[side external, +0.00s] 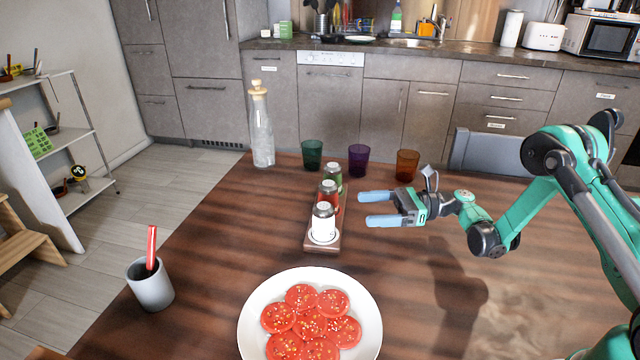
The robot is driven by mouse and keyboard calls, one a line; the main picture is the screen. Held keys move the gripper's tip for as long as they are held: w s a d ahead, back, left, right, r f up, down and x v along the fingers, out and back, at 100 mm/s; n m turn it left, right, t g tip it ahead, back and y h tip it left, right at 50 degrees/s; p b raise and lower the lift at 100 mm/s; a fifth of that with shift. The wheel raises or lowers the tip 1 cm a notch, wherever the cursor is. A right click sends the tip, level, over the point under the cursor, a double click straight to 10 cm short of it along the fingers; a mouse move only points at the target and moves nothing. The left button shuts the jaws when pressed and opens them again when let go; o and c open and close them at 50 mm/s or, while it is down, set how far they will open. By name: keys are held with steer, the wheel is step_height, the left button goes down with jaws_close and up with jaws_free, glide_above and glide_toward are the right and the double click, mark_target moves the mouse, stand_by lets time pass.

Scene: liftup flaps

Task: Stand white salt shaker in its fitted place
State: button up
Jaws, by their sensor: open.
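The white salt shaker (323,222) has a grey metal top and stands upright at the near end of a narrow wooden rack (321,245). A white ring shows around its base; whether it is fully seated I cannot tell. A red shaker (328,193) and a green shaker (334,175) stand behind it in the same rack. My gripper (366,208) is open and empty. Its two blue fingers point left, to the right of the rack, apart from the white shaker.
A plate (252,335) of tomato slices lies in front of the rack. A cup (151,287) with a red stick stands at left. A glass bottle (262,130) and green (312,155), purple (358,160) and orange (406,165) glasses stand behind. The table's right side is clear.

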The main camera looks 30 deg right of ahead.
steer(key=shift+s+d, duration=0.1)
steer(key=shift+d, duration=0.2)
steer(key=shift+a+r, duration=0.1)
steer(key=shift+r, duration=0.2)
steer(key=s+a+r+n+g+h, duration=0.25)
steer(key=a+r+n+h, duration=0.25)
steer(key=r+n+h, duration=0.4)
steer(key=s+d+n+t+h, duration=0.1)
steer(key=s+d+n+h, duration=0.1)
steer(key=s+n+h, duration=0.4)
steer(key=shift+s+d+f+n+h, duration=0.35)
steer(key=shift+s+n, duration=1.8)
steer(key=shift+n, duration=2.35)
steer(key=shift+a, duration=0.1)
